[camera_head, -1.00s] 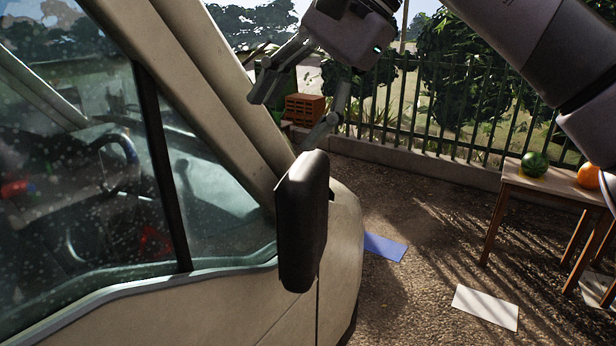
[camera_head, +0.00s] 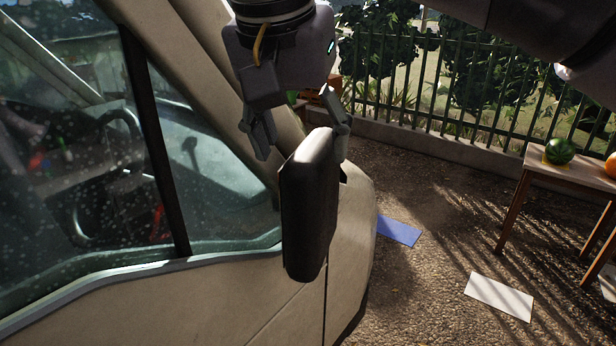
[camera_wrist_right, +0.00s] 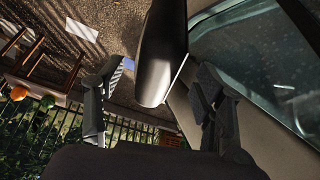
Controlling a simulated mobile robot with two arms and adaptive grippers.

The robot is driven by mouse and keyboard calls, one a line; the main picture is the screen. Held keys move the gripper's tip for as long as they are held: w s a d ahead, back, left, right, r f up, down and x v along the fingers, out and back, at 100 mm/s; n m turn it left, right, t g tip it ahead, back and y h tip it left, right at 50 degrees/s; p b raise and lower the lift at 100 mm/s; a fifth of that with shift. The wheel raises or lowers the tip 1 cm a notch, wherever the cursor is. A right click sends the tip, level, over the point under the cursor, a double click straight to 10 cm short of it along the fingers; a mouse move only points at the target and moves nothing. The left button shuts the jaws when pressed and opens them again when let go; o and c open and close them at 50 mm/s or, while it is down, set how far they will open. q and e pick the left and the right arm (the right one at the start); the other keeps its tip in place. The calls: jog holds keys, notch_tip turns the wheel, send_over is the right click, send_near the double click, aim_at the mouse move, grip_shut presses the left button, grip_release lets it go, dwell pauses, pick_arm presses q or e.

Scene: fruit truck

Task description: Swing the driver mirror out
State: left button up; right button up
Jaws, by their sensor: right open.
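The driver mirror (camera_head: 311,210) is a dark, upright housing on the side of the beige truck (camera_head: 262,312), beside the front corner of its side window. In the right wrist view the mirror (camera_wrist_right: 160,55) comes down from the top, between the spread fingers. My right gripper (camera_head: 300,142) is open, pointing down just above and behind the mirror's top. One finger is on the window side and the other is partly behind the mirror's upper right edge. In the right wrist view the gripper (camera_wrist_right: 155,105) shows no clear contact with the mirror. My left gripper is not in view.
The truck's wet side window (camera_head: 215,190) and pillar are close on the left. A wooden table (camera_head: 540,165) with a watermelon (camera_head: 560,151) and an orange fruit (camera_head: 611,166) stands right. A blue sheet (camera_head: 399,230) and a white sheet (camera_head: 499,296) lie on the ground. A fence (camera_head: 470,90) runs behind.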

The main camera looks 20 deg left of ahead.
aim_at(319, 206)
jog(key=x, duration=0.7)
jog(key=shift+c, duration=0.5)
grip_shut()
dwell(0.3)
